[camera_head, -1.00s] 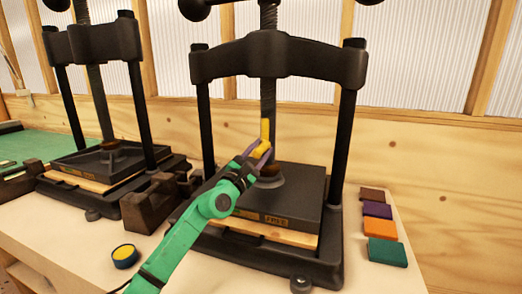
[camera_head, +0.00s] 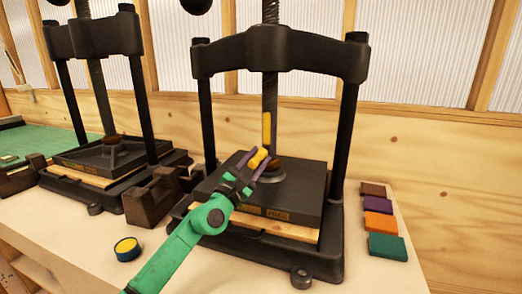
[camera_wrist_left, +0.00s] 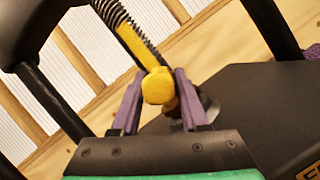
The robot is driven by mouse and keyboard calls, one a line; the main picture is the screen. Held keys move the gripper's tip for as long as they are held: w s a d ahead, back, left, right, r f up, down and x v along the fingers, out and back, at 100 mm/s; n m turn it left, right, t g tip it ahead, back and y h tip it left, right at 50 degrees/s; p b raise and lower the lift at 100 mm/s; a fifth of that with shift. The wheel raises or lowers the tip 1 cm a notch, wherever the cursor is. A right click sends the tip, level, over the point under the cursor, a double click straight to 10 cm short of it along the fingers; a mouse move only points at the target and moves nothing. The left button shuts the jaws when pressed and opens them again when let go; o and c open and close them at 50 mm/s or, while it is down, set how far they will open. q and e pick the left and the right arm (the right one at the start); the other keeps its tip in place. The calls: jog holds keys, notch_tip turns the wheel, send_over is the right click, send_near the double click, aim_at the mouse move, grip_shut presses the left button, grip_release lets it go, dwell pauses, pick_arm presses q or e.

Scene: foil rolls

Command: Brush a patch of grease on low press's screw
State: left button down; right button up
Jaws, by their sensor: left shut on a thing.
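The nearer black press in the middle of the head view has a dark threaded vertical screw (camera_head: 269,90). A yellow strip of grease (camera_head: 267,128) lies on the screw's lower part; it also shows on the thread in the left wrist view (camera_wrist_left: 138,46). My left gripper (camera_head: 256,160), with purple fingers, is shut on a yellow-ended brush (camera_head: 259,158), whose rounded end faces the camera in the left wrist view (camera_wrist_left: 157,87). The brush is just below and in front of the strip; I cannot tell whether they touch. My right gripper is not in view.
A second black press (camera_head: 95,40) stands at the left. A round tin with yellow content (camera_head: 127,247) sits at the table's front. Several coloured blocks, one teal (camera_head: 387,246), lie right of the nearer press. Dark brackets (camera_head: 152,197) stand between the presses.

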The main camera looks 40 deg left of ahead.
aim_at(251, 166)
pick_arm(q)
jog(key=shift+s+d, duration=0.25)
jog(key=shift+s, duration=0.5)
jog(key=shift+s+d, duration=0.1)
jog(key=shift+s, duration=0.15)
jog(key=shift+s+d+p, duration=0.2)
jog(key=shift+s+d, duration=0.05)
jog(key=shift+s, duration=0.4)
jog(key=shift+s+d+p, duration=0.2)
jog(key=shift+s, duration=0.4)
jog(key=shift+w, duration=0.15)
